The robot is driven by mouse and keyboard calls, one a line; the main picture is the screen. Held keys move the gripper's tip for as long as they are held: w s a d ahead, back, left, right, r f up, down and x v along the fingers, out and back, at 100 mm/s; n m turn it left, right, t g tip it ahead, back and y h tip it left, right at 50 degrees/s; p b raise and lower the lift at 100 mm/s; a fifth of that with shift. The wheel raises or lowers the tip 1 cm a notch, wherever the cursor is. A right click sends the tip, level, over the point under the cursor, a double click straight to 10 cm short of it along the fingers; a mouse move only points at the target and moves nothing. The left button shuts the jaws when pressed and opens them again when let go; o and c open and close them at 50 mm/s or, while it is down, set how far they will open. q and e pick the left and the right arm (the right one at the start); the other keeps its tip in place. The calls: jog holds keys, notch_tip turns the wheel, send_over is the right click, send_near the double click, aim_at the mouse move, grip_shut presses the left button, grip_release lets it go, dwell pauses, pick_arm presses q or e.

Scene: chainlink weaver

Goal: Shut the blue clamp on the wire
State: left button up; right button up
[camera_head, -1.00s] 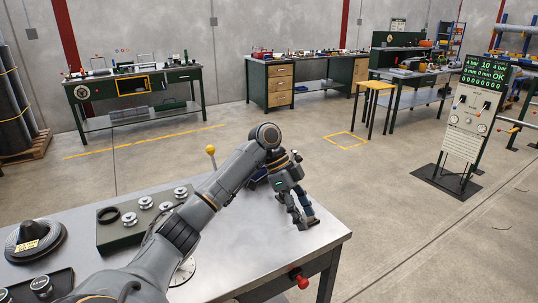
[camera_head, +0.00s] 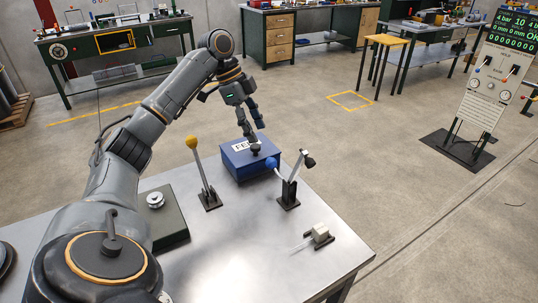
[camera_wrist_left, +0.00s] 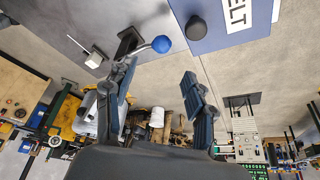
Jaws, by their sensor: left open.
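The blue-knobbed clamp (camera_head: 289,192) stands upright on the steel bench, right of a blue box. Its blue ball handle (camera_head: 272,163) points left, and a black-tipped arm points up and right. The clamp's blue ball also shows in the left wrist view (camera_wrist_left: 161,44), above and between my fingers. A thin pale line, perhaps the wire (camera_head: 302,243), runs left from a small whitish block (camera_head: 320,232); I cannot see it in the clamp. My left gripper (camera_head: 250,124) is open and empty above the blue box, left of the clamp and apart from its handle. My right gripper is out of view.
The blue box (camera_head: 238,165), with a black knob and a white label, sits close beside the clamp. A yellow-knobbed lever (camera_head: 205,180) stands left of it. A dark tray (camera_head: 172,215) with a metal spool lies farther left.

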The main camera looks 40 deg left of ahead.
aim_at(269, 158)
pick_arm(q)
jog(key=x, duration=0.9)
jog(key=shift+w+f+p, duration=0.1)
jog(key=shift+f+p, duration=0.2)
jog(key=shift+p, duration=0.05)
jog(key=shift+w+d+f, duration=0.1)
jog(key=shift+d+f, duration=0.1)
jog(key=shift+f, duration=0.25)
grip_shut()
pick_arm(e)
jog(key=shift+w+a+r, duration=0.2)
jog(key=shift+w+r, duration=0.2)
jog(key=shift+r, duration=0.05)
